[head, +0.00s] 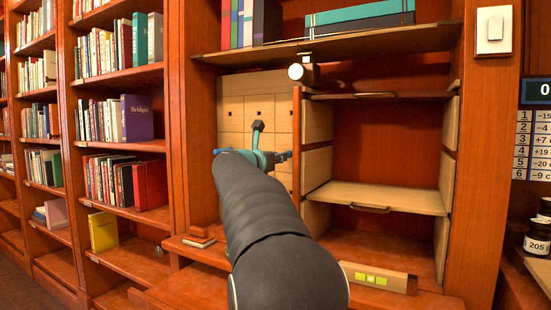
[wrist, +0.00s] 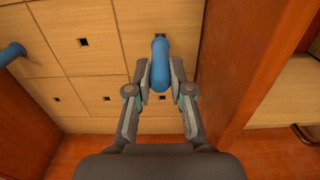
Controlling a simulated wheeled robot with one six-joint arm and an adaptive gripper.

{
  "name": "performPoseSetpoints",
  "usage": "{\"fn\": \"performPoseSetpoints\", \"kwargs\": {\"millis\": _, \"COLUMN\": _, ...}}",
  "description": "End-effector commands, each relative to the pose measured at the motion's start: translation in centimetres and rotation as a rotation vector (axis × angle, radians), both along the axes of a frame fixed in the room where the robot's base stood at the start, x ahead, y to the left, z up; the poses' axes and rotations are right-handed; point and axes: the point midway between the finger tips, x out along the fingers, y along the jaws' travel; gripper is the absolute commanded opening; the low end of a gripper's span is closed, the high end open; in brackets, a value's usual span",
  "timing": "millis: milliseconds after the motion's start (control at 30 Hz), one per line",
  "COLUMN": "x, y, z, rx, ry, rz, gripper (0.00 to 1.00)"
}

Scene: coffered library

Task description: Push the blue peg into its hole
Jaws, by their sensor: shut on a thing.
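A blue peg (wrist: 160,60) with a rounded end is held between the two fingers of my gripper (wrist: 160,82) in the wrist view. The gripper is shut on it in front of a pale wooden panel (wrist: 112,62) with small dark square holes. One hole (wrist: 83,42) lies left of the peg.
Another blue cylinder (wrist: 12,52) sticks out at the wrist view's left edge. A reddish upright board (wrist: 238,62) stands close right of the gripper. In the head view, an open cabinet with a pale shelf (head: 380,196) is right of the panel; bookshelves (head: 122,80) stand left.

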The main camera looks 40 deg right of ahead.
Motion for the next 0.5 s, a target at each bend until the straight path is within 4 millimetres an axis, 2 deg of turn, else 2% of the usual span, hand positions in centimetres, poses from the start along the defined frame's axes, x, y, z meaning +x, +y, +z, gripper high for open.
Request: {"fn": "performPoseSetpoints", "kwargs": {"millis": 500, "x": 0.41, "y": -1.09, "z": 0.05, "rx": 0.0, "ry": 0.0, "rz": -0.001, "gripper": 0.0}}
